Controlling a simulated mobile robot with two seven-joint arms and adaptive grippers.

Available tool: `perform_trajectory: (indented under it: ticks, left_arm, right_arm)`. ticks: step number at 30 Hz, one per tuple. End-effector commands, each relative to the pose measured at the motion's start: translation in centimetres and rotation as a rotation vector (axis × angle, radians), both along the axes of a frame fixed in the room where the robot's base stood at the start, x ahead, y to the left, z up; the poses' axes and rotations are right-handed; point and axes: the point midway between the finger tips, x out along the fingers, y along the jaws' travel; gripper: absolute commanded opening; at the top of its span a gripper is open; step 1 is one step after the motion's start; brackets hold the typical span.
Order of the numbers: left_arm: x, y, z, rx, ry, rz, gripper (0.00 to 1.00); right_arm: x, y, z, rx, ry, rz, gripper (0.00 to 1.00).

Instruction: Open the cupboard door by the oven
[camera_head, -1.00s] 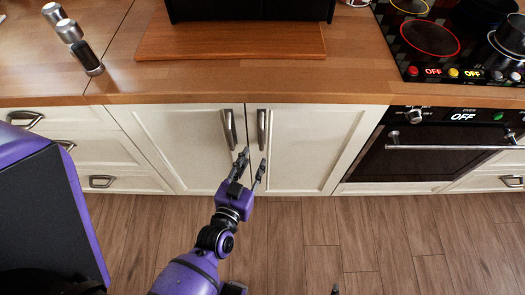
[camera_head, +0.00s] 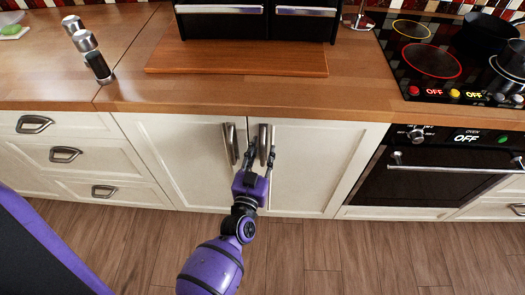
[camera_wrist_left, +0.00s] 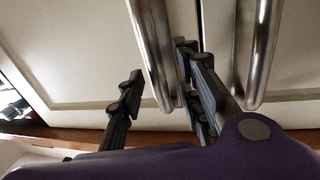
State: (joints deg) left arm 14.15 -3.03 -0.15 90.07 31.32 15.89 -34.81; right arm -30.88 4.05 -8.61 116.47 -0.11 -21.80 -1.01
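The cupboard door by the oven (camera_head: 315,170) is the right one of a cream pair and is closed. Its upright metal handle (camera_head: 263,142) is near its left edge. My left gripper (camera_head: 261,154) is at that handle, fingers pointing to the door. In the left wrist view, which looks upside down, the handle (camera_wrist_left: 152,45) runs between the two spread fingers (camera_wrist_left: 160,92), which show gaps beside it. The fingers are open and do not look closed on it. My right gripper is out of view.
The neighbouring left door (camera_head: 180,160) is closed, its handle (camera_head: 230,143) close beside my gripper. The oven (camera_head: 430,170) is to the right, drawers (camera_head: 65,155) to the left. The wooden countertop (camera_head: 350,95) overhangs above. The floor (camera_head: 310,255) in front is clear.

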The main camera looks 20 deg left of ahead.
Motion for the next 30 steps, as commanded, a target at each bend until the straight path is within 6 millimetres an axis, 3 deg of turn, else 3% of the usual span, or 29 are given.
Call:
perform_trajectory:
  ticks: [9, 17, 30]
  left_arm:
    - [0.44, 0.05, -0.01, 0.000, 0.000, 0.000, 0.33]
    - [0.42, 0.04, 0.00, 0.000, 0.000, 0.000, 0.00]
    - [0.20, 0.02, -0.02, 0.000, 0.001, -0.002, 0.00]
  right_arm:
    - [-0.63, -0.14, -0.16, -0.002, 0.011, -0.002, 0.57]
    - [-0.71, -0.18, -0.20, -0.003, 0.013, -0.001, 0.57]
    - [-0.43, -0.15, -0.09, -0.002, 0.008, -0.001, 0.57]
